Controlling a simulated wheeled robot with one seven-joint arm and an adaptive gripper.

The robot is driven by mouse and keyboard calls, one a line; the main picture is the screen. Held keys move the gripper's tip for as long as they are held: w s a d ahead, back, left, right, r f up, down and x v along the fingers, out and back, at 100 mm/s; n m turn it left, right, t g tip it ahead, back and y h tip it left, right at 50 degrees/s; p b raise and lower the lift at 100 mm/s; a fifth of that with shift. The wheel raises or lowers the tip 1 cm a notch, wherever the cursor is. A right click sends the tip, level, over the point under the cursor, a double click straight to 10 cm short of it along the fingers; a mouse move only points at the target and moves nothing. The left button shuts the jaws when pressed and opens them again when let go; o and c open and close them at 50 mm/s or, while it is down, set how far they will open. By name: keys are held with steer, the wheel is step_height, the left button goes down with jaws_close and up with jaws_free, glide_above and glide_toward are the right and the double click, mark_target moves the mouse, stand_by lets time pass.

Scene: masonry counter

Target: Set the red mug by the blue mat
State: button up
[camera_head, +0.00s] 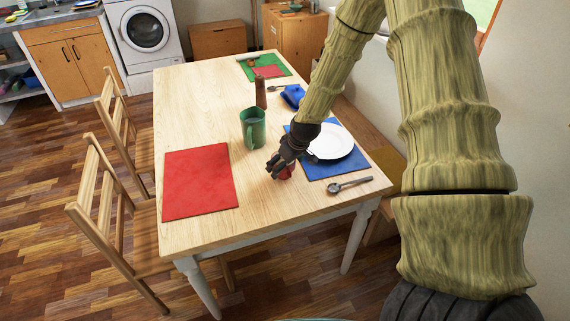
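The red mug (288,172) is mostly hidden by my gripper; only a small red part shows beside the dark fingers. My gripper (276,171) is low over the table, its fingers at the mug. Whether they are closed on the mug or only around it, I cannot tell. The blue mat (319,171) lies just right of the mug and gripper, near the table's right edge. A white plate (333,141) sits on this mat. The gap between mug and mat is partly covered by my gripper.
A red mat (199,182) lies at left. A spoon (348,185) lies in front of the blue mat. Bare wooden table (262,205) is clear in front.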

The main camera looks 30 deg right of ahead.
steer(key=shift+r, duration=0.25)
steer(key=b+v, duration=0.1)
steer(key=v, duration=1)
steer(key=shift+s+r+b, duration=0.2)
steer(key=shift+r+b, duration=0.15)
